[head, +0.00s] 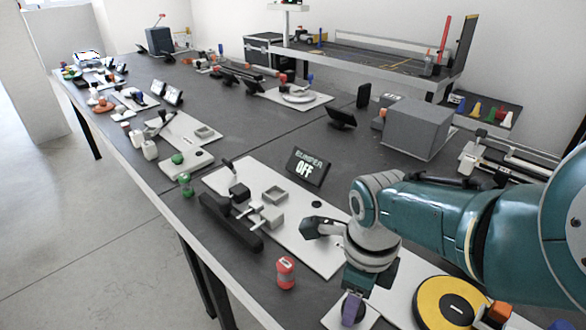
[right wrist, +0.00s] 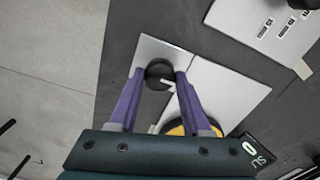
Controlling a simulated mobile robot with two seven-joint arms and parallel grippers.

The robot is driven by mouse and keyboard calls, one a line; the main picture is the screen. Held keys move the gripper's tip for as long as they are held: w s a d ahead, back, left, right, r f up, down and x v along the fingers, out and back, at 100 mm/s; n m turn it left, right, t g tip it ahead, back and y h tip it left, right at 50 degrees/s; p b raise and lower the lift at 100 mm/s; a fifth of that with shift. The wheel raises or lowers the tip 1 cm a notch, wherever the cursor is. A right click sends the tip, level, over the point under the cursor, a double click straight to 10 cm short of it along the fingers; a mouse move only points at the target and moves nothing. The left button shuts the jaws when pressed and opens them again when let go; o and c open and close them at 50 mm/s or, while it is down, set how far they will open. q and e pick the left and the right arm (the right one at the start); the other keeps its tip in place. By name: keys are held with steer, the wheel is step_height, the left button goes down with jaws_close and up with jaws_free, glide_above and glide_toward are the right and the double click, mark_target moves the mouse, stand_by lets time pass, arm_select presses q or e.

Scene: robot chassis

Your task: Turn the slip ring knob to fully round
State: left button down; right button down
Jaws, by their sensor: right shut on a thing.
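The slip ring knob is a round black knob (right wrist: 160,68) on a pale plate (right wrist: 150,48) in the right wrist view. My right gripper (right wrist: 159,75) has its two purple fingers on either side of the knob and is shut on it. In the head view my right gripper (head: 352,309) points down over the plate at the bottom edge, and its finger hides most of the knob. A yellow disc with a black centre (head: 448,303) lies to the right of the gripper. My left gripper is not in view.
A display reading "BUMPER OFF" (head: 309,167) stands behind a white board. A red and white cylinder (head: 286,272) stands left of my right gripper. A grey box (head: 416,127) is further back. A dark display (right wrist: 250,152) shows partly readable letters in the right wrist view.

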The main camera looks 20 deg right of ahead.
stand_by(0.3)
steer(key=shift+c, duration=1.8)
jaws_free()
step_height(320, 180, up, 10)
steer(key=p, duration=0.7)
steer(key=shift+p, duration=0.35)
